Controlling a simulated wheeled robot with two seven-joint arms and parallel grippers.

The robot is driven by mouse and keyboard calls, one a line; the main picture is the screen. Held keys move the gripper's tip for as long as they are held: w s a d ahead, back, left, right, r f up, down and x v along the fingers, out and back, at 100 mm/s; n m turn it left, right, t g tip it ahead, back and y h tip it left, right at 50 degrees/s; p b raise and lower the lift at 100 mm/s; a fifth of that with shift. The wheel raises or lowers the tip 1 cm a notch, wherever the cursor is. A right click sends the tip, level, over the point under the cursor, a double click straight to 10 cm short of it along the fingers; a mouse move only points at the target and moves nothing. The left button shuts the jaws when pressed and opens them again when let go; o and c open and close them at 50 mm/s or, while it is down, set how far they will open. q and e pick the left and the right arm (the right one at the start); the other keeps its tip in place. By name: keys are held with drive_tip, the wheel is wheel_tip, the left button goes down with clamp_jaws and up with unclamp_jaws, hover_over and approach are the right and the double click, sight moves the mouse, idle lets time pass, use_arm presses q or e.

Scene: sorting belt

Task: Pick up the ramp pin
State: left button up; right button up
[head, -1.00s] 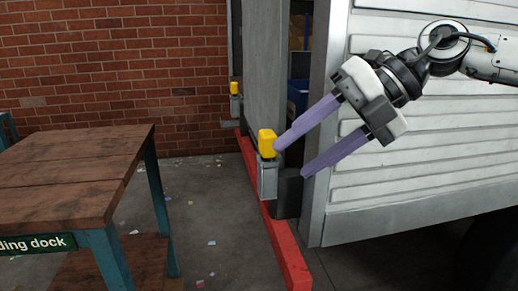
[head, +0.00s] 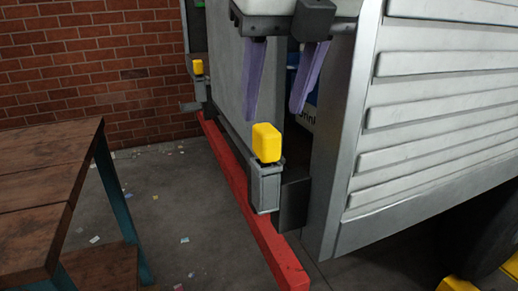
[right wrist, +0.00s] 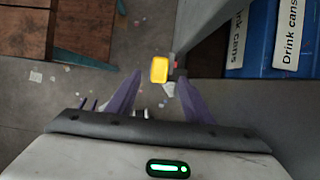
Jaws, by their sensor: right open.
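The near ramp pin (head: 266,143) has a yellow block head and stands upright in a grey bracket (head: 265,187) beside the red beam. A second yellow-headed pin (head: 197,67) stands in a similar bracket farther back; the frames do not mark which one is meant. My right gripper (head: 274,115) points down with its purple fingers spread, and appears above the near pin in the head view. In the right wrist view a yellow head (right wrist: 160,69) shows between the fingertips, with nothing held. My left gripper is out of view.
A red beam (head: 232,172) runs along the floor by the grey upright panel (head: 233,75). The ribbed white truck side (head: 440,120) stands at right. A wooden table (head: 40,185) is at left. Blue bins (right wrist: 285,50) labelled "Drink cans" are behind. Open floor lies between table and beam.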

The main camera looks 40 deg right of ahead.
sight(267, 129)
drive_tip(key=shift+x, duration=3.7)
drive_tip(key=shift+w+r, duration=0.1)
drive_tip(key=shift+r, duration=0.05)
clamp_jaws()
